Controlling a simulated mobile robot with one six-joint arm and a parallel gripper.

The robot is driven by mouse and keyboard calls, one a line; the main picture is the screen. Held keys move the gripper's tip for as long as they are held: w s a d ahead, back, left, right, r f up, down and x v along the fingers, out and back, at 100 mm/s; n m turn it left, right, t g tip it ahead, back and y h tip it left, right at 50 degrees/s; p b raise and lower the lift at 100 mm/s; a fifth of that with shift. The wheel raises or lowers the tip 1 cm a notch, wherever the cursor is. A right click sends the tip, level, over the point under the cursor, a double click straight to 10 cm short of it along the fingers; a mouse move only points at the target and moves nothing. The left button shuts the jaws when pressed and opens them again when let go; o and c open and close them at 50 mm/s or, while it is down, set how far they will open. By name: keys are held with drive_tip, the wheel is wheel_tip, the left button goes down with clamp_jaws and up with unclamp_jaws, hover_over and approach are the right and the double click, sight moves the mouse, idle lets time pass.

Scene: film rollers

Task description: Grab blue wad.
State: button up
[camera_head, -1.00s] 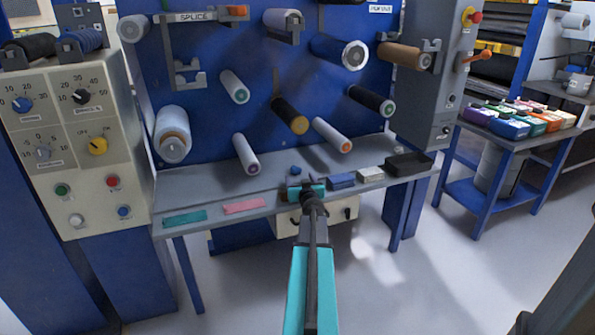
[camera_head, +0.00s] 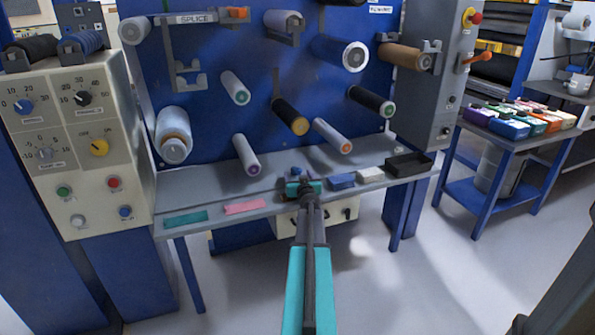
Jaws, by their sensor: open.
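A small blue wad (camera_head: 296,171) lies on the grey shelf (camera_head: 230,190), towards its back edge. My gripper (camera_head: 303,182), with a teal body, is over the shelf just in front of the wad. It is open, and the wad shows just beyond the fingertips. Whether the fingers reach either side of the wad is too small to tell. The lower front of the wad may be hidden by the gripper.
A flat blue piece (camera_head: 341,181), a pale block (camera_head: 370,174) and a black tray (camera_head: 409,163) lie right of the gripper. Pink (camera_head: 245,206) and teal (camera_head: 186,219) strips lie left. Rollers, including an orange-ended one (camera_head: 332,135), jut out above the shelf.

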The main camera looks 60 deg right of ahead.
drive_tip(key=shift+w+d, duration=0.35)
drive_tip(key=shift+d, duration=0.1)
idle(0.3)
drive_tip(key=c, duration=1.1)
